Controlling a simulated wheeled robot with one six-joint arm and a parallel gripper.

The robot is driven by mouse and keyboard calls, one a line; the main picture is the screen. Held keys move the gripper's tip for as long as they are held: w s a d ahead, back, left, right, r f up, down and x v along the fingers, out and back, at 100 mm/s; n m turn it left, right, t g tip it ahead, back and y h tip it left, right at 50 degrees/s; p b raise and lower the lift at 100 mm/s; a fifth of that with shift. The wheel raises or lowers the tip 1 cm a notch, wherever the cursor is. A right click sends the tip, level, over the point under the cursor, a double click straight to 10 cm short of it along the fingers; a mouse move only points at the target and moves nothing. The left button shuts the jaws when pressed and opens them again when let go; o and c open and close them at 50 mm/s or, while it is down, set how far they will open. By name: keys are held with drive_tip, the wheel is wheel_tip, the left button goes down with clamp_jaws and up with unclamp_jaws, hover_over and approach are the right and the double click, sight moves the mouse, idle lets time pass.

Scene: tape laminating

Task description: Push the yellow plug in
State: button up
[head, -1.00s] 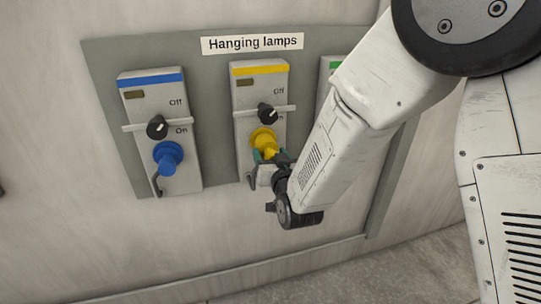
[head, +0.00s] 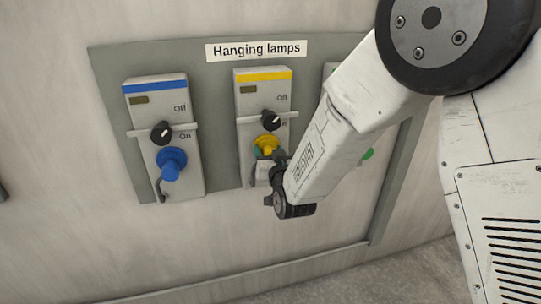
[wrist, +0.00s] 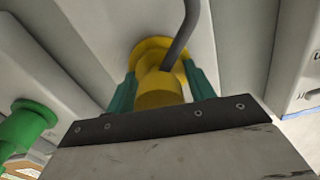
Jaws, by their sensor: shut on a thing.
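The yellow plug (head: 266,144) sits at the lower part of the yellow-striped box (head: 246,103) in the head view, below a black knob (head: 271,120). The plug also shows in the wrist view (wrist: 160,88), with its wide collar near the box face. My gripper (head: 264,155) is shut on the plug. Its green fingers (wrist: 160,88) stand on both sides of the plug's body. A grey cable or hook passes in front of the plug in the wrist view. How deep the plug sits cannot be told.
A blue plug (head: 171,162) sits in the blue-striped box (head: 150,105) at left. A green plug (wrist: 28,125) is at the left of the wrist view. The boxes are on a grey wall panel (head: 220,130) under a "Hanging lamps" sign (head: 256,50).

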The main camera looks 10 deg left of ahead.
drive_tip(key=shift+w+r, duration=0.1)
drive_tip(key=o, duration=1.1)
drive_tip(key=shift+w, duration=0.1)
drive_tip(key=shift+c, duration=0.2)
drive_tip(key=v, duration=0.8)
drive_tip(key=shift+a, duration=0.1)
